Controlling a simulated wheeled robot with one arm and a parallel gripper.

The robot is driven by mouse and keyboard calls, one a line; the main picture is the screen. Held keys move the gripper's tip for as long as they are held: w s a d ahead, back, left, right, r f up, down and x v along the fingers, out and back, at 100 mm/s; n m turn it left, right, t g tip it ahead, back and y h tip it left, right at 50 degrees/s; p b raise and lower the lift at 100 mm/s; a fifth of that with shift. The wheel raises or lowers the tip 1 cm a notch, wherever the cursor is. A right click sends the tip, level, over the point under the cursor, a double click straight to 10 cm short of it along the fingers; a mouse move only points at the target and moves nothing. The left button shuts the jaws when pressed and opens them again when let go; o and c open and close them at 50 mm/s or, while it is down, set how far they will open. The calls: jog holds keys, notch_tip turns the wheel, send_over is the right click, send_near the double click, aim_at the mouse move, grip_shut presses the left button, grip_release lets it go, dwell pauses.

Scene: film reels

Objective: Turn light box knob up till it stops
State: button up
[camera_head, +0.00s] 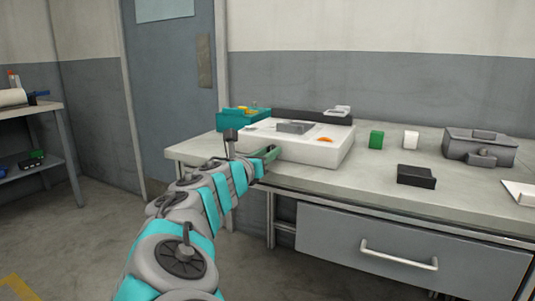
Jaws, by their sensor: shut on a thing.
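The light box (336,158) is a low white box on the bench, with a grey block and a small orange item on its top. My arm reaches up from the bottom of the view to the front left side of the light box. My gripper (268,154) is small in the view and lies against that front side, shut on the light box knob. The knob itself is hidden behind the gripper, so its angle cannot be read.
A teal box (232,121) stands behind the light box at left. A green block (376,139), a white block (411,140), a black block (416,176) and a grey device (478,146) stand to the right. The closed drawer (400,245) is below the bench top (370,175).

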grip_shut()
jog(key=shift+m, duration=0.3)
jog(key=m+b, duration=0.1)
jog(key=m, duration=0.2)
jog(key=m+b, duration=0.1)
jog(key=m, duration=0.1)
jog(key=shift+d+f+m, duration=0.1)
jog(key=shift+f+m, duration=0.1)
jog(key=shift+m, duration=0.2)
jog(key=shift+m+b, duration=0.85)
jog(key=shift+m, duration=0.65)
jog(key=shift+r, duration=0.1)
jog(key=o, duration=0.7)
grip_release()
jog(key=shift+o, duration=0.2)
